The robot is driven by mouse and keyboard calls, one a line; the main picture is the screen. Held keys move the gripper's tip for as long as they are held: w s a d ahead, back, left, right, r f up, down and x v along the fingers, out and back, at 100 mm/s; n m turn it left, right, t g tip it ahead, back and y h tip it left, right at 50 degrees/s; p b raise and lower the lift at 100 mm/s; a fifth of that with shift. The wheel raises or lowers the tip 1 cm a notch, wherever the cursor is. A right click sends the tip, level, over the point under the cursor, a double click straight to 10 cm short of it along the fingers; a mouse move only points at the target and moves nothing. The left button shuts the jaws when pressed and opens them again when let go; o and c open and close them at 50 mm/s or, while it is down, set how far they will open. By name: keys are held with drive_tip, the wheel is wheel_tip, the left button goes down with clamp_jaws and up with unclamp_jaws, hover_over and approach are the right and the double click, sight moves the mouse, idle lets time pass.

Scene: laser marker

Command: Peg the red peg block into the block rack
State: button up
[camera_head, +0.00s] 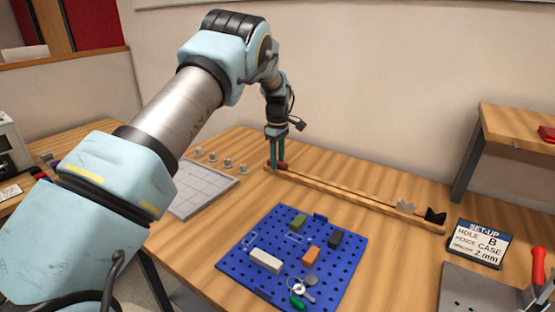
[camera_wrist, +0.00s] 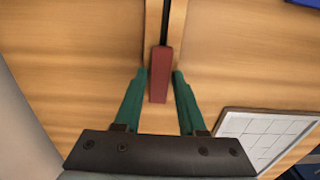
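The red peg block (camera_wrist: 159,80) lies at the near end of a dark rod or groove on the wooden rail (camera_head: 350,196). In the head view the red block (camera_head: 282,166) shows small at the rail's left end, partly behind my fingers. My gripper (camera_head: 277,164) points down there. In the wrist view my gripper (camera_wrist: 159,73) is open, its green fingers on either side of the red block, with small gaps seen beside it. A blue perforated board (camera_head: 250,238), apparently the block rack, lies at the table's front and bears green, black, orange and white blocks.
A pale gridded plate (camera_head: 205,190) with several small metal cylinders behind it lies left of the board. Keys (camera_head: 300,288) lie on the board's front. A set-up sign (camera_head: 480,243) and dark plate (camera_head: 475,290) are at right. Wood between rail and board is clear.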

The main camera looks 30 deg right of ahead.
drive_tip(key=o, duration=0.3)
wheel_tip(320, 180, up, 11)
drive_tip(key=b, duration=0.3)
drive_tip(key=shift+f, duration=0.1)
idle(0.5)
drive_tip(key=a+r+m, duration=0.1)
drive_tip(key=a+m, duration=0.1)
drive_tip(key=a, duration=2.2)
drive_tip(key=s+a+f+m, duration=0.1)
drive_tip(key=s+a, duration=0.5)
drive_tip(key=a, duration=0.1)
drive_tip(key=s+a+f+m+t, duration=0.1)
drive_tip(key=s+a+m, duration=0.1)
drive_tip(key=s+a, duration=0.5)
drive_tip(key=s+a+f+m, duration=0.1)
drive_tip(key=s+a+m, duration=0.1)
drive_tip(key=s+a, duration=0.4)
drive_tip(key=shift+s+a+f+t, duration=0.3)
drive_tip(key=shift+a, duration=0.1)
